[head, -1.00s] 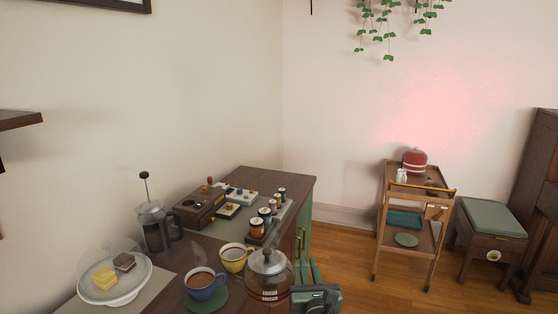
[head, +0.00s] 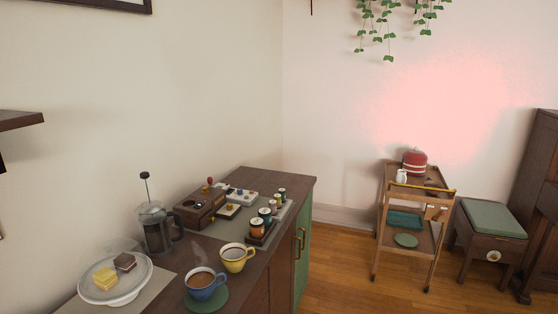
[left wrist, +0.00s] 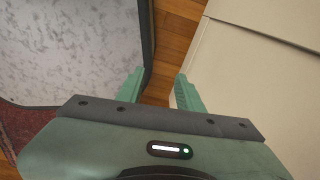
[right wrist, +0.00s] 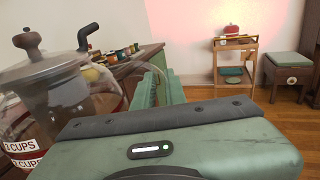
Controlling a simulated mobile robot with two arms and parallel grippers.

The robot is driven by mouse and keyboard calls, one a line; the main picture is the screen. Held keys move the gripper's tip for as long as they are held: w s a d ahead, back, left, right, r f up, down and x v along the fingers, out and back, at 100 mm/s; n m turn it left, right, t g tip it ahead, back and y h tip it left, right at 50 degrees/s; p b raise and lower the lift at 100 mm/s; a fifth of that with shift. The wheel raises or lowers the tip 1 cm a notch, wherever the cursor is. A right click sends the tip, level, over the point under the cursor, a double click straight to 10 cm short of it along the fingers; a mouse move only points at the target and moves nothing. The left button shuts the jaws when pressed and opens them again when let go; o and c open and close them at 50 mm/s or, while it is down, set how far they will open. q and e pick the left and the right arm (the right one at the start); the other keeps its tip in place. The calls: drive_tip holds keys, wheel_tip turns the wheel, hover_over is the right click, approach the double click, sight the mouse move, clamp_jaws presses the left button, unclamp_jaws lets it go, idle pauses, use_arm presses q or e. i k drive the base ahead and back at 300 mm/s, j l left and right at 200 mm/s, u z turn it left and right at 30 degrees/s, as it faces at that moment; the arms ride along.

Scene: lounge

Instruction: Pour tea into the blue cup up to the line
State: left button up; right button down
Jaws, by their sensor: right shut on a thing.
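The blue cup (head: 206,286) stands upright on a green coaster (head: 221,299) near the front of the dark cabinet top, with brown tea in it. Its fill line cannot be made out. The glass teapot (right wrist: 62,98) has a wooden lid knob and a red-and-white band reading "3 CUPS"; it shows at the left of the right wrist view. My right gripper (right wrist: 160,84) is shut on the teapot, the exact grip partly hidden. The head view shows neither the teapot nor my grippers. My left gripper (left wrist: 158,90) is open and empty, away from the cup.
A yellow cup (head: 236,256) stands just behind the blue cup. A French press (head: 156,232), a cake stand (head: 118,293) and a rack of small spools (head: 263,232) share the cabinet top. A wooden trolley (head: 383,213) stands at the right, across open floor.

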sight(201, 281)
drive_tip(key=l+u, duration=0.1)
drive_tip(key=u, duration=1.05)
drive_tip(key=l+u, duration=0.35)
drive_tip(key=l, duration=0.25)
drive_tip(key=l+u, duration=0.4)
drive_tip(key=l, duration=0.2)
drive_tip(key=l+u, duration=0.35)
drive_tip(key=l, duration=0.3)
drive_tip(key=k+l, duration=0.1)
drive_tip(key=l, duration=0.3)
drive_tip(key=i, duration=0.45)
